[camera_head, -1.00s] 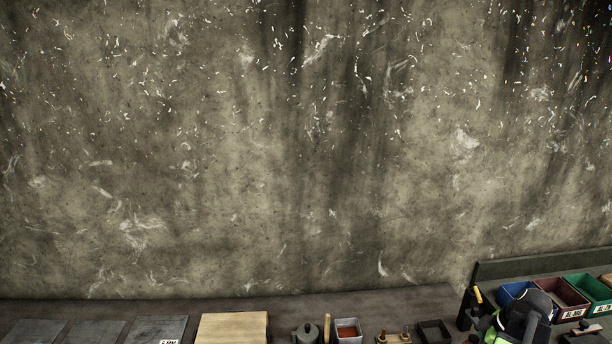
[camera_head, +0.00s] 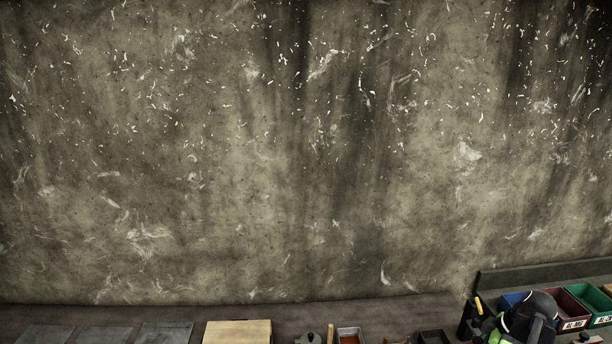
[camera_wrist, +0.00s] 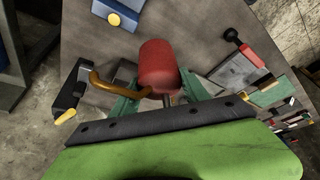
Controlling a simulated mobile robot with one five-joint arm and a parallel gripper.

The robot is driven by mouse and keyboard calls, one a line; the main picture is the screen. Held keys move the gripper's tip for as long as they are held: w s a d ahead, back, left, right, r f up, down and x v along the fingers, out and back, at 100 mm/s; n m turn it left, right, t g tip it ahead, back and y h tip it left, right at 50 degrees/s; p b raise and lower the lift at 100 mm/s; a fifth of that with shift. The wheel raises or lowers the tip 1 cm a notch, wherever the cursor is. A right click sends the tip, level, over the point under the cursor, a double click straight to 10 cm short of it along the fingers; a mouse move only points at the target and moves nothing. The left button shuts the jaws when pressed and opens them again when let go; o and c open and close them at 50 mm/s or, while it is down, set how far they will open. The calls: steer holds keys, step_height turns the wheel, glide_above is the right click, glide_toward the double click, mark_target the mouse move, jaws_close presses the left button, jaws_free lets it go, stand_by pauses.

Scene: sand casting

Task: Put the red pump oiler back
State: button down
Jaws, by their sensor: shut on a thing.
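The red pump oiler (camera_wrist: 158,64) shows in the wrist view, with a red body and a curved brown part beside it. My gripper (camera_wrist: 160,97) is shut on the oiler, its green fingers at either side of the lower end. The oiler is held over a grey surface; its height above that surface is hard to tell. Its lower end is partly hidden by the gripper. I cannot make out the oiler in the head view.
The head view shows a wooden board (camera_head: 237,331), grey plates (camera_head: 165,333), a small box with reddish contents (camera_head: 350,334), and blue, red and green bins (camera_head: 589,299) along the bench. A wall stands behind.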

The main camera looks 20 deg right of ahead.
step_height(320, 180, down, 6)
steer(key=b, duration=0.4)
steer(key=shift+b, duration=0.35)
step_height(320, 180, up, 8)
steer(key=p, duration=0.7)
steer(key=shift+f+p, duration=0.15)
steer(key=shift+p, duration=0.2)
steer(key=shift+f+b, duration=1.3)
